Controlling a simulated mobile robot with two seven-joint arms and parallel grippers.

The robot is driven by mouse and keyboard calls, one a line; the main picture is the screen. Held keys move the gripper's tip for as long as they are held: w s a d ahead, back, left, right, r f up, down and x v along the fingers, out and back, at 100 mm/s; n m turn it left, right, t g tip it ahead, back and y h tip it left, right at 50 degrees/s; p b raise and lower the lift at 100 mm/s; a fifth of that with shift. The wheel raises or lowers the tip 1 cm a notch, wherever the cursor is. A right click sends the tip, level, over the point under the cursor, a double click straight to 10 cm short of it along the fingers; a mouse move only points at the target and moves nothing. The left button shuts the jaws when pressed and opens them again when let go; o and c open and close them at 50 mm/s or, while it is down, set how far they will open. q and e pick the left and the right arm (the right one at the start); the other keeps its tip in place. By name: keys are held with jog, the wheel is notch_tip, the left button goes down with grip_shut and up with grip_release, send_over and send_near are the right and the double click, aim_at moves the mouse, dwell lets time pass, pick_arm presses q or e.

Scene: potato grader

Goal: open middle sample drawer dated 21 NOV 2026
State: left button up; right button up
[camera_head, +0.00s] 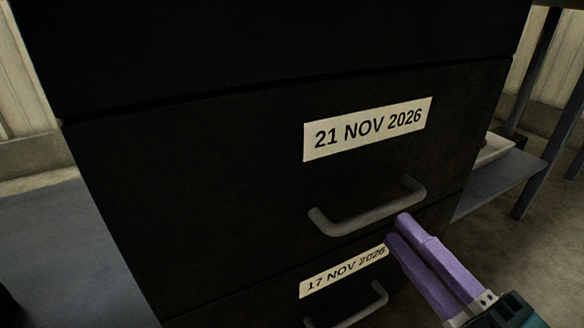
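The middle drawer (210,160) has a black front and a white label (367,129) reading 21 NOV 2026. Its front looks flush with the cabinet, so it appears closed. Its grey bar handle (368,214) sits below the label, slightly tilted in view. My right gripper (398,229), with two purple fingers, is just below the handle's right half. The fingers lie side by side and seem to hold nothing; the gap between them is hard to judge. The handle does not appear to be between them. My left gripper is not in view.
A lower drawer with a label (343,272) reading 17 NOV 2026 has its own handle (362,305), close to my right gripper. Another black front (270,45) is above. A blue-grey metal frame (500,180) with a shelf stands at the right; floor shows beyond.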

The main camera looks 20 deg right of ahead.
aim_at(382, 207)
jog(key=b+x, duration=0.1)
jog(key=x, duration=0.4)
jog(key=shift+c, duration=0.4)
jog(key=shift+w, duration=0.1)
grip_shut()
dwell(0.9)
